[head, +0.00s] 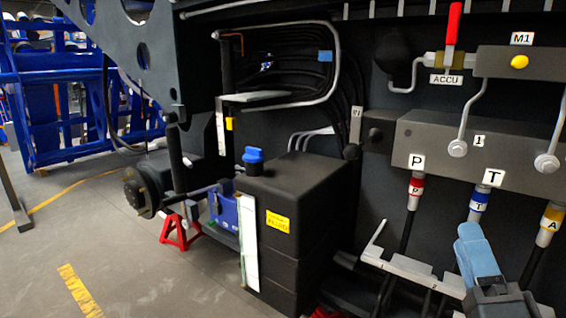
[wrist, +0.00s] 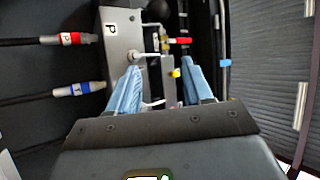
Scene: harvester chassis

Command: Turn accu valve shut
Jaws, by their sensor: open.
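The accu valve has a red lever handle (head: 453,24) that stands upright above a brass body (head: 446,60), with a white ACCU label (head: 446,79) just below. In the wrist view the red handle (wrist: 180,41) shows small, beyond my fingertips, pointing to the right. My gripper (head: 478,258) is at the lower right of the head view, well below the valve and in front of the hose fittings. In the wrist view my gripper (wrist: 160,85) has its two blue fingers spread apart with nothing held between them.
A grey manifold block (head: 440,135) carries P, T and A hoses below the valve. A grey block with a yellow knob (head: 519,62) and M1 label sits right of the valve. A black fluid tank (head: 300,190) with a blue cap stands left. Floor at far left is open.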

